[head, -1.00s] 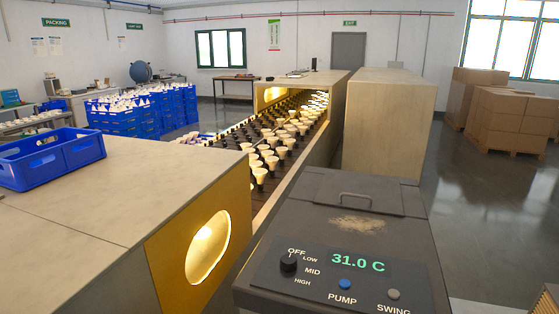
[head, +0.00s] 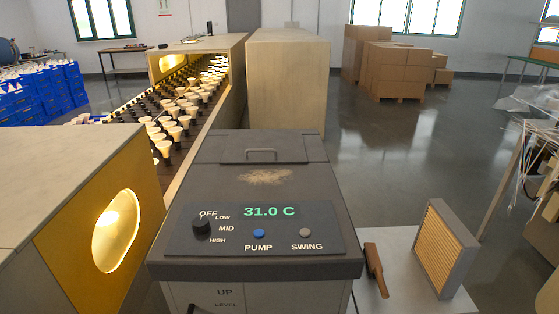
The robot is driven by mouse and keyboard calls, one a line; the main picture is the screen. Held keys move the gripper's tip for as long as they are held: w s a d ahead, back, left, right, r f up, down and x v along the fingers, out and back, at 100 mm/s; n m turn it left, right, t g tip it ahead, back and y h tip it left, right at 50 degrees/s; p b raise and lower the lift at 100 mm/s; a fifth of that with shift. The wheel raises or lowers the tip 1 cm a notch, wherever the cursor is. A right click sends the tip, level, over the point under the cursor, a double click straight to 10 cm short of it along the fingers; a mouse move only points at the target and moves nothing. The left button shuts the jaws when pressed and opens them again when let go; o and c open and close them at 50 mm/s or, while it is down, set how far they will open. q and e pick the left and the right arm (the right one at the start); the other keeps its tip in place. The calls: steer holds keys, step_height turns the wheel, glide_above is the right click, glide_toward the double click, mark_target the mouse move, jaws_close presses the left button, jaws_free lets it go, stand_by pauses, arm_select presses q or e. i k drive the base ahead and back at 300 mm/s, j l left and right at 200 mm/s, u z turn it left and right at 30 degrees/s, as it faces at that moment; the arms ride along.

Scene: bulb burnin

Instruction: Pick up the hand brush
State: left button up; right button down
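A brown wooden-looking piece (head: 374,268), which looks like the hand brush, is on a pale grey surface (head: 402,292) at the lower right in the head view. It is close to the right side of the dark grey machine. It is small, and I cannot make out bristles. Neither of my grippers shows in the view.
The dark machine (head: 225,268) with a 31.0 C display stands in front, dust on its lid. A framed tan filter panel (head: 440,250) stands right of the brown piece. Open floor (head: 395,155) lies at right.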

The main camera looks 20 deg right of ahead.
mark_target(373, 262)
steer(key=z, duration=1.3)
